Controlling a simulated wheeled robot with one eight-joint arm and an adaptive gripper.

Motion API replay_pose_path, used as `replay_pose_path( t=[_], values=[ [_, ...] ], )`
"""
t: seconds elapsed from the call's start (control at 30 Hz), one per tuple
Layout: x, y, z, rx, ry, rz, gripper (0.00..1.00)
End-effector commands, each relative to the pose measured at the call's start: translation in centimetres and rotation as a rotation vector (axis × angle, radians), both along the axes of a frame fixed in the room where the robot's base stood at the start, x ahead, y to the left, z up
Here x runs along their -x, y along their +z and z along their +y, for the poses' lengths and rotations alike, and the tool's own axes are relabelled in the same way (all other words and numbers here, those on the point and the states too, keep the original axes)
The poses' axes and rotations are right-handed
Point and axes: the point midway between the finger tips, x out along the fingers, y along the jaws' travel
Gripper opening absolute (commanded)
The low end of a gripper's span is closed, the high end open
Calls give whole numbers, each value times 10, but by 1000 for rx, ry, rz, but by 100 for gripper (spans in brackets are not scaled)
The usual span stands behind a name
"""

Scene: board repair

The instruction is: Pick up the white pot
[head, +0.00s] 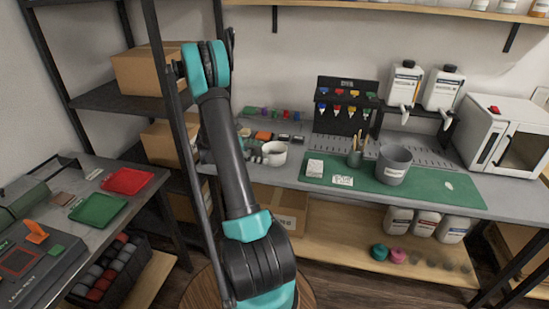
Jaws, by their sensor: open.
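The white pot (274,153) stands upright on the grey workbench, just left of the green mat. Its round rim faces up, and its left side is partly covered by dark parts. These dark parts look like the fingers of my gripper (256,155), close beside the pot's left side. The rest of my gripper is hidden behind my arm. I see nothing held. Whether the fingers touch the pot cannot be told.
Behind the pot are small coloured parts (263,135) and a black rack (345,105) of coloured-tipped items. A grey bucket (394,165) and a brush holder (355,158) stand on the green mat (430,187). A left table (60,215) holds red and green trays.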

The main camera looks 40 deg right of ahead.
Motion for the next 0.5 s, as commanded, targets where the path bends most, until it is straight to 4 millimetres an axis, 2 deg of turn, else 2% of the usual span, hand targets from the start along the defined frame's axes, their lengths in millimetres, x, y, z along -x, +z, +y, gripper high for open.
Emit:
replay_pose_path(
  t=[0.17, 0.5],
  values=[
    [3, -4, -8, 0, -1, 0, 100],
    [19, -21, -43, 0, -1, 0, 100]
  ],
)
